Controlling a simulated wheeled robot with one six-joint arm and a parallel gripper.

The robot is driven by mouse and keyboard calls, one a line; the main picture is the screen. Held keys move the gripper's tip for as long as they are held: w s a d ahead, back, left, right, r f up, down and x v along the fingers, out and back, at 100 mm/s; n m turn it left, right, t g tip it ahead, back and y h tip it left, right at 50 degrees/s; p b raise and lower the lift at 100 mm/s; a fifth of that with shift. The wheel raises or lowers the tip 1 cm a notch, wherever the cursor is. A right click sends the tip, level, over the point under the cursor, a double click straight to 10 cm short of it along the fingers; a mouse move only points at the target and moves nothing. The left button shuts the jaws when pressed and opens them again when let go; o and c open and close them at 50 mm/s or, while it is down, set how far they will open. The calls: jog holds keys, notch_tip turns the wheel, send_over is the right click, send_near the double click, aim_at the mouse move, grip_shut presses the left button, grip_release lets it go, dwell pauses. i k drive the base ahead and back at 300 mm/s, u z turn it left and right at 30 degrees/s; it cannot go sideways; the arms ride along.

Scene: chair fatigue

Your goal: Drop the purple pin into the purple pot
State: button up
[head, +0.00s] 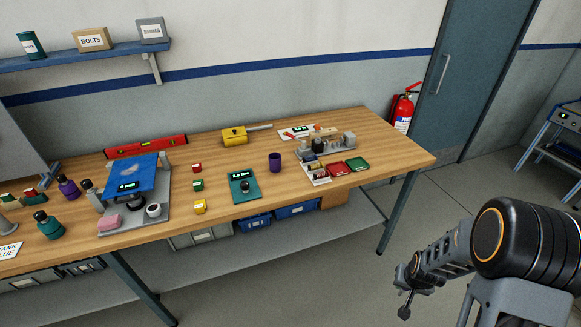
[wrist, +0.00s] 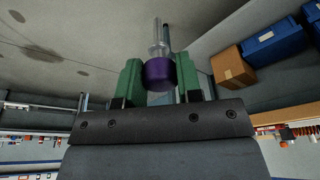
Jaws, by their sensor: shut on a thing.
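The purple pot (head: 275,162) stands upright on the wooden workbench (head: 240,205), right of its middle. My gripper (head: 406,290) is off the bench, over the floor in front of its right end and well away from the pot. In the wrist view my gripper (wrist: 159,76) has its green fingers shut on the purple pin (wrist: 158,72). The purple part is between the fingers, and a pale, clear-looking shaft extends beyond them. The pin is too small to make out in the head view. The pot's inside is mostly hidden.
A teal device (head: 244,187) stands left of the pot. A blue platform stand (head: 130,178) is farther left. A bench leg (head: 398,213) stands near my arm.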

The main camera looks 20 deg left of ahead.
aim_at(278, 162)
jog(key=u, duration=1.6)
